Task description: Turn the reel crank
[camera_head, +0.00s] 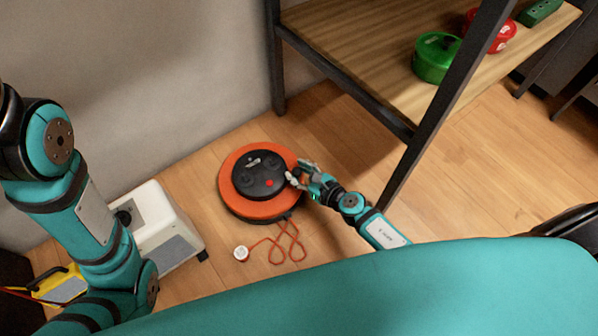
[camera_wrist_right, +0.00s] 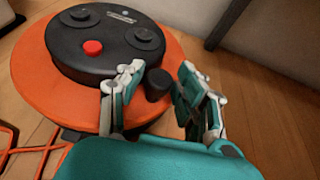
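The reel (camera_head: 235,196) is an orange disc with a black round hub, lying flat on the wooden floor. It also fills the upper left of the right wrist view (camera_wrist_right: 40,75). A red button sits on the hub. A short black crank knob (camera_wrist_right: 158,85) stands up near the hub's edge. My right gripper (camera_head: 298,173) is at the right side of the hub. In the wrist view its fingers (camera_wrist_right: 160,74) are apart, one on each side of the knob, with a gap visible on the right. My left arm shows at the left, but its gripper is out of view.
An orange cord with a white round plug end (camera_head: 241,254) lies in front of the reel. A white box-shaped device (camera_head: 152,222) stands to the left. A shelf with a black frame (camera_head: 347,92) holds green and red containers at right. A wall is behind.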

